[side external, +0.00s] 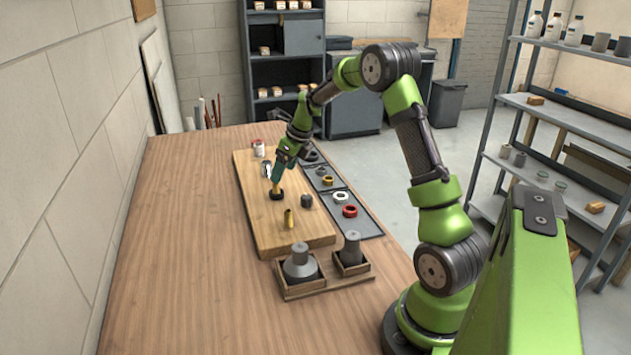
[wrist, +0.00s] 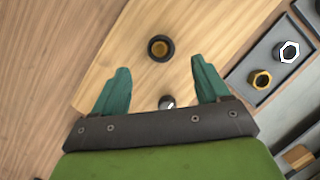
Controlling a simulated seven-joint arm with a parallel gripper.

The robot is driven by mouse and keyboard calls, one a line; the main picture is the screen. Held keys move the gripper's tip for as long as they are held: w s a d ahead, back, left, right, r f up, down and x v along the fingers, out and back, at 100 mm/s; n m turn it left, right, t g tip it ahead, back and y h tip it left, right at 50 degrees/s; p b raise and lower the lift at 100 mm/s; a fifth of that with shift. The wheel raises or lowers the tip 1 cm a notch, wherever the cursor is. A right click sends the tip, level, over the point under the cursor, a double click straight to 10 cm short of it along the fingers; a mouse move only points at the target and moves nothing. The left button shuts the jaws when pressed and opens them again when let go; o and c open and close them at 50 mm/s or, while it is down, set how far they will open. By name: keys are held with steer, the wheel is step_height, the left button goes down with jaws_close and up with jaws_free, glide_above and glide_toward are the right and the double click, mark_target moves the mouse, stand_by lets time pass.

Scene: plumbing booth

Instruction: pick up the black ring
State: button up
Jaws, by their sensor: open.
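The black ring (side external: 277,195) sits on the wooden board (side external: 262,225), around the foot of an upright brass piece (side external: 276,187). In the wrist view the ring (wrist: 151,53) shows from above with the brass-coloured piece (wrist: 160,48) inside it. My gripper (side external: 279,176) points down just above the brass piece in the side view. In the wrist view my gripper (wrist: 161,72) is open with nothing held. The ring appears ahead of the two green fingertips, roughly centred between them. I cannot tell the exact height gap.
A dark tray (side external: 368,226) at the board's right holds a red ring (side external: 350,211), a white nut (side external: 341,197) and a yellow nut (side external: 327,181). Another brass piece (side external: 288,218) and a dark fitting (side external: 306,201) stand on the board. A wooden box (side external: 300,290) stands in front.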

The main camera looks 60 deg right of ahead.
mark_target(277, 187)
steer(key=x, duration=0.8)
